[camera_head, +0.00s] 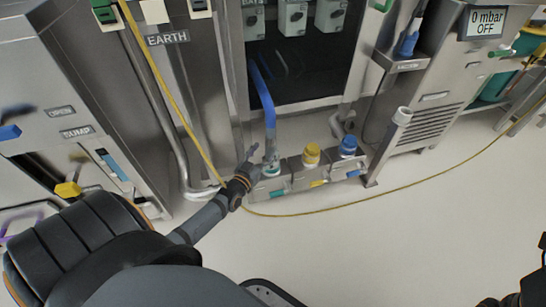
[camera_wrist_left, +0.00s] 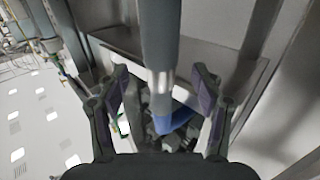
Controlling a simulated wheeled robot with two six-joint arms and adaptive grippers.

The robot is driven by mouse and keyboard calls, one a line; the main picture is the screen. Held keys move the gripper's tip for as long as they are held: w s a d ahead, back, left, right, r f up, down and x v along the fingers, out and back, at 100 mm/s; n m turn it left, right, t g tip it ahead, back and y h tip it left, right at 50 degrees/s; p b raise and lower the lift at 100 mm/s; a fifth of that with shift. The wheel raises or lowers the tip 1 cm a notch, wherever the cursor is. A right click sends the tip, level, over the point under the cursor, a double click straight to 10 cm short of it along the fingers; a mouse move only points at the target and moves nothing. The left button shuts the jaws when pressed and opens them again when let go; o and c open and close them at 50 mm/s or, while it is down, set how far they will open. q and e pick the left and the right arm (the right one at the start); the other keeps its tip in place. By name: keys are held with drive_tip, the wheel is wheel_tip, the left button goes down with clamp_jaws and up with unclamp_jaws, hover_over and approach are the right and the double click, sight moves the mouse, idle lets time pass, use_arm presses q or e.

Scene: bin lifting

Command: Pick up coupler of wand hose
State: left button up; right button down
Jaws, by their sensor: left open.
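The wand hose (camera_head: 264,92) is blue and hangs down in front of the dark cabinet opening. Its lower end is a grey-blue coupler (camera_head: 271,148), standing upright at the leftmost port of a low metal manifold. My left gripper (camera_head: 249,165) is open just left of the coupler, near its lower part. In the left wrist view, my left gripper's fingers (camera_wrist_left: 160,82) are spread on either side of a grey tube with a shiny metal band (camera_wrist_left: 160,82) and a blue part below.
The manifold (camera_head: 300,176) has a yellow cap (camera_head: 311,154) and a blue cap (camera_head: 348,145) to the right. A yellow cable (camera_head: 398,188) passes close to my left gripper and crosses the floor. Metal cabinets stand left and right. The floor (camera_head: 400,240) in front is mostly clear.

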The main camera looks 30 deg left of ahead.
sight(268, 148)
use_arm(q)
drive_tip(key=w+b, duration=0.2)
drive_tip(key=w+f+b, duration=0.1)
drive_tip(key=w, duration=0.1)
drive_tip(key=shift+w+a+b, duration=0.1)
drive_tip(key=shift+a+b, duration=0.1)
drive_tip(key=shift+b, duration=0.15)
drive_tip(key=shift+w, duration=0.35)
drive_tip(key=shift+w+r, duration=0.1)
drive_tip(key=shift+r, duration=0.1)
clamp_jaws()
